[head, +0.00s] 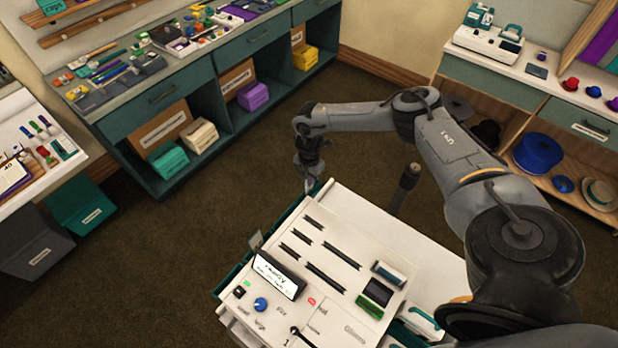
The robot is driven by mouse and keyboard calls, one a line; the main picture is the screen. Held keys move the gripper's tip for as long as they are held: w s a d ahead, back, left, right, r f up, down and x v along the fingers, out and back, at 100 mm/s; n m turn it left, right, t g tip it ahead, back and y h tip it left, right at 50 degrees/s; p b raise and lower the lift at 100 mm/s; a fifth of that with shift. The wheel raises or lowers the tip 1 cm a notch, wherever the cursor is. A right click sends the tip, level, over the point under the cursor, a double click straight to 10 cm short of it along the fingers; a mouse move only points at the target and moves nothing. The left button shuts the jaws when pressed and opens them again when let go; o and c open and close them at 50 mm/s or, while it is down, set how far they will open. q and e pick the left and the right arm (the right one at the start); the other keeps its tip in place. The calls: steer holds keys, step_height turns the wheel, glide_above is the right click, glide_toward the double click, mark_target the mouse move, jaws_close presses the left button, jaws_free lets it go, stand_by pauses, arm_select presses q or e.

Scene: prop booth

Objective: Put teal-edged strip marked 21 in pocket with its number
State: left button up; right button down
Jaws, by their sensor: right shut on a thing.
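My right gripper (309,181) points down just beyond the far left corner of a white panel (362,228). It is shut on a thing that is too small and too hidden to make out. I cannot tell from this view whether that is the teal-edged strip marked 21, and I can read no such number. The panel has several dark narrow slots (325,277); any numbers beside them are too small to read. I cannot make out which pocket matches. My left gripper is not in view.
The panel also carries a small display (279,272), a blue knob (260,304) and a green-fronted block (369,307). A teal cabinet (185,115) with boxes stands at the back left. A shelf with hats (538,151) is at the right.

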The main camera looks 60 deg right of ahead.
stand_by(0.3)
steer(key=c, duration=1.2)
jaws_free()
steer(key=shift+o, duration=0.2)
steer(key=shift+r, duration=0.15)
step_height(320, 180, up, 10)
steer(key=shift+r, duration=0.25)
